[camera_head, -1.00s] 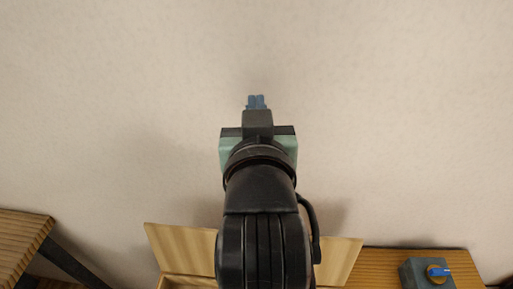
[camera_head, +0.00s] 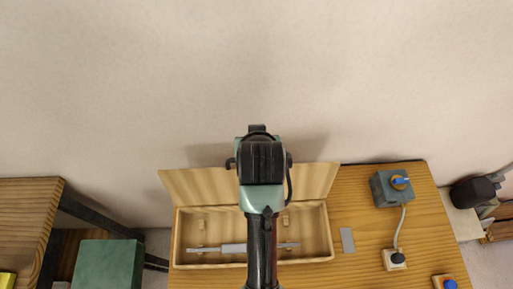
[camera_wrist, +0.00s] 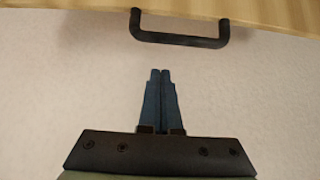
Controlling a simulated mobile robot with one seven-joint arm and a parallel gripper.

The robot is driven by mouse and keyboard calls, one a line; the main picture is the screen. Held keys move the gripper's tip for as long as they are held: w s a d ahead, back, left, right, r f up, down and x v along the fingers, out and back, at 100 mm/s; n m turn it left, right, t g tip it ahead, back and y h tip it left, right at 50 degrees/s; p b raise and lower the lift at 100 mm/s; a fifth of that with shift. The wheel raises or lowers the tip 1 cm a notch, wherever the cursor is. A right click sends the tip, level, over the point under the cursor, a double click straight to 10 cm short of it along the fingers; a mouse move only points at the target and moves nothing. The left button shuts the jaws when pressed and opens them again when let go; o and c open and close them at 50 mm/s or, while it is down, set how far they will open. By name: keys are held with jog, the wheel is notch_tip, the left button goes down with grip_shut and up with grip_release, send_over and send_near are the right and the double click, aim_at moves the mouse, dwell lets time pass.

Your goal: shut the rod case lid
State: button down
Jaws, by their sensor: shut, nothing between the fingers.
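The wooden rod case (camera_head: 328,240) stands open on the table in the head view. Its lid (camera_head: 190,187) is raised at the back, and my arm covers its middle. A grey rod (camera_head: 208,250) lies inside the case, partly hidden by my arm. In the wrist view my gripper (camera_wrist: 161,72) is shut and empty, its blue fingers side by side. A black handle (camera_wrist: 182,39) is on the pale wooden edge, apparently of the lid, just beyond the fingertips, with a visible gap between. My fingers are hidden in the head view.
Right of the case are a small grey plate (camera_head: 347,240), a grey box with a blue-marked knob (camera_head: 391,188) and a corded plug (camera_head: 396,259). A green box (camera_head: 108,265) is at lower left. The wall is behind the lid.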

jog(key=s+f+p, duration=0.2)
jog(key=p, duration=0.1)
jog(key=shift+f, duration=0.2)
dwell(0.3)
jog(key=shift+f+b, duration=0.1)
jog(key=shift+b, duration=0.25)
